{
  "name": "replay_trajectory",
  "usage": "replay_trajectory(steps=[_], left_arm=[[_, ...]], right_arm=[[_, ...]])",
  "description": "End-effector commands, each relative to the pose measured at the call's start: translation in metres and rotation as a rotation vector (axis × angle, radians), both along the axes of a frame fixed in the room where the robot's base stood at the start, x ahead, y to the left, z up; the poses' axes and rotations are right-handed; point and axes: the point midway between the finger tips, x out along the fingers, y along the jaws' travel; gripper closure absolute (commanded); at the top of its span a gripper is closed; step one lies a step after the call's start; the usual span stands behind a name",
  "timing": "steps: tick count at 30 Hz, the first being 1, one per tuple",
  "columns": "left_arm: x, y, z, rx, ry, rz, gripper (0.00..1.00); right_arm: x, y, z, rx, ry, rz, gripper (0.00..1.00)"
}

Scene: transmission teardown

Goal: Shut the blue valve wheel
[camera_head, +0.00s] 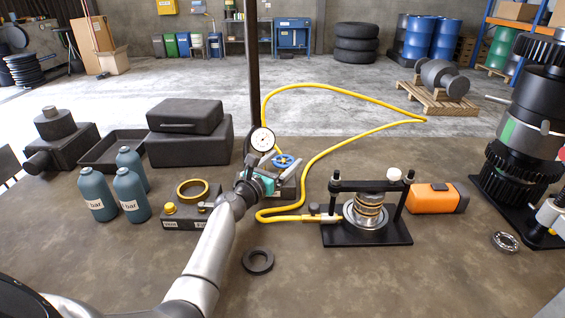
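The blue valve wheel (284,161) sits on a small grey valve block (286,187) with a yellow hose, just right of a round white dial gauge (262,140). My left gripper (276,166) is at the valve, its teal-banded wrist directly left of and in front of the block. Its grey fingers reach up close beside the wheel. I cannot tell whether they touch the wheel or how far apart they are. The wheel's top shows; its lower side is partly hidden by the gripper. My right gripper is not in view.
A black press frame (368,235) and orange case (437,198) stand right of the valve. The yellow hose (330,88) loops behind. Teal bottles (131,193) and a gold-ringed block (192,216) stand left. A dark ring (258,261) lies in front, with bare table around it.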

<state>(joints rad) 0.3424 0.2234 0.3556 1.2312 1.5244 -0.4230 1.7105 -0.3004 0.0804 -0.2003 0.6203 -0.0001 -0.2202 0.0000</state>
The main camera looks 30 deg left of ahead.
Motion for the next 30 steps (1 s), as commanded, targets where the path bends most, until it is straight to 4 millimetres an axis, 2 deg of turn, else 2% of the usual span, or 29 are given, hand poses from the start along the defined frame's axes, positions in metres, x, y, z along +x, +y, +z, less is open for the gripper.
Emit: replay_trajectory(steps=[1,3,14,20,30], left_arm=[[0.0,0.0,0.0,0.0,0.0,0.0,0.08],[0.0,0.0,0.0,0.0,0.001,0.0,0.0],[-0.005,0.0,-0.001,0.001,0.003,0.0,0.0],[-0.029,0.0,-0.001,0.001,0.005,0.0,0.0],[-0.088,0.001,-0.002,0.001,0.005,0.001,0.0]], right_arm=[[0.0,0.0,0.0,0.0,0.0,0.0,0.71],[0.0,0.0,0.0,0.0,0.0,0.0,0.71],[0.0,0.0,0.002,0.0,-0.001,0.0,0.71],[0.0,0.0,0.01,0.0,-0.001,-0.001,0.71],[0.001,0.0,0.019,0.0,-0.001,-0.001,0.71]])
